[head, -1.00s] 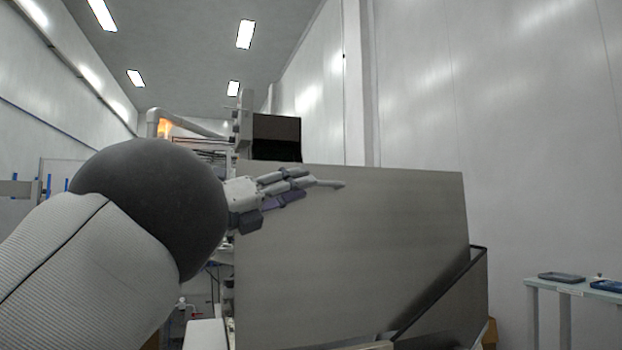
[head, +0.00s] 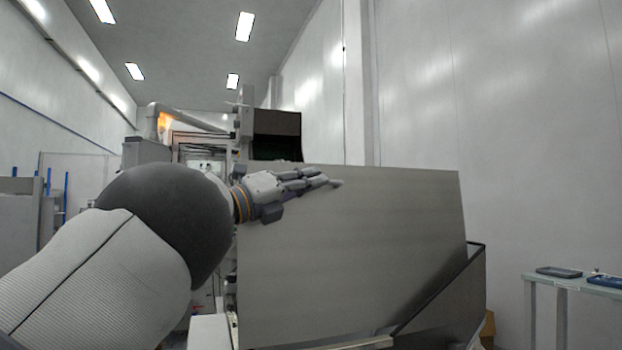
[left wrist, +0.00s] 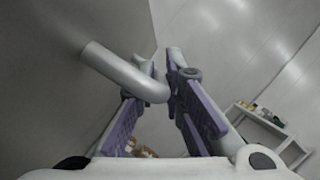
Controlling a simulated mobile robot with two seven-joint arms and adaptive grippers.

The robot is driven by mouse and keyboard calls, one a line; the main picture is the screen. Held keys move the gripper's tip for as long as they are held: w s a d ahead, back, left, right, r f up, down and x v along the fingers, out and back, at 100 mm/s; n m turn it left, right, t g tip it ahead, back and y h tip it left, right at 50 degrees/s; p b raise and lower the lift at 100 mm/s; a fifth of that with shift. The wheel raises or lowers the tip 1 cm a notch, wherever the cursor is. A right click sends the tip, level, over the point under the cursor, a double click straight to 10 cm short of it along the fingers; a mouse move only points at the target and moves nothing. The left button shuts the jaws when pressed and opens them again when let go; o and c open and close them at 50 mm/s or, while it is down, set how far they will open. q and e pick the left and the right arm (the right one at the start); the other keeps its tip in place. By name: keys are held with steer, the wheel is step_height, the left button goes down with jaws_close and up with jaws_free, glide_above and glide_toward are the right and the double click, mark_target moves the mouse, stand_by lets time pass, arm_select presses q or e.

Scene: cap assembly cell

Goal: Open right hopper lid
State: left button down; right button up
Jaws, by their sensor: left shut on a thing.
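The hopper lid (head: 350,270) is a large flat grey panel, raised and tilted in front of me in the head view. Its right side stands above the hopper's dark-edged side wall (head: 455,300). My left gripper (head: 335,183) lies across the upper left part of the lid. In the left wrist view, a curved grey tube handle (left wrist: 115,70) comes out from the grey panel on the left and bends in between the purple-padded fingers. My left gripper (left wrist: 163,72) is shut on this handle. The handle is hidden in the head view. My right gripper is not in view.
A pale table (head: 570,283) with dark trays stands at the right. A dark screen-like panel (head: 277,135) and machinery stand behind the lid. Small brownish things (left wrist: 141,150) show below the fingers. A plain wall fills the right side.

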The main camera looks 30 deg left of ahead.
mark_target(304, 196)
arm_select(q)
steer(key=w+a+n+y, duration=0.1)
steer(key=w+a, duration=0.1)
steer(key=a, duration=0.1)
steer(key=shift+w+r+n+p, duration=0.1)
steer(key=shift+w+n+p, duration=0.2)
steer(key=shift+p, duration=0.1)
steer(key=shift+d, duration=0.1)
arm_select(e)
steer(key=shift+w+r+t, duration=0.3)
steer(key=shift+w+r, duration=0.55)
arm_select(q)
steer(key=c, duration=1.7)
jaws_free()
steer(key=v, duration=1.2)
steer(key=shift+s, duration=0.1)
